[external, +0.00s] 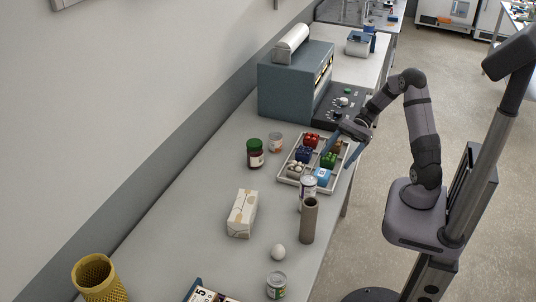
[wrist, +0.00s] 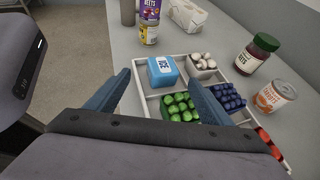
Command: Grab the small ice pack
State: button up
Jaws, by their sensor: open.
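The small ice pack (wrist: 162,71) is a light blue block with a white label. It sits in a compartment of the white divided tray (wrist: 148,110), and it also shows in the external view (external: 321,175) at the tray's near end. My gripper (wrist: 160,82) is open and empty, with its blue fingers spread to either side in the wrist view. The ice pack appears between the fingertips there, apart from both. In the external view my gripper (external: 345,143) hangs over the tray's right side.
The tray also holds green items (wrist: 178,106), blueberries (wrist: 229,97), white mushrooms (wrist: 202,62) and red items (external: 311,140). Cans (wrist: 150,33) stand close by the ice pack's end. A dark jar (external: 255,154) and an orange-labelled can (wrist: 275,97) stand beyond the tray. A brown cylinder (external: 309,220) stands nearby.

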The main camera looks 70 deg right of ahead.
aim_at(323, 172)
jog(key=shift+w, duration=0.15)
jog(key=shift+p+x, duration=0.3)
jog(key=shift+x, duration=0.8)
jog(key=shift+w+a+p, duration=0.2)
jog(key=shift+a+p, duration=0.1)
jog(key=shift+a, duration=0.25)
jog(key=shift+p+x, duration=0.5)
jog(key=shift+x, duration=1.55)
jog(key=shift+w, duration=0.1)
jog(key=shift+c, duration=0.5)
jog(key=c, duration=1.3)
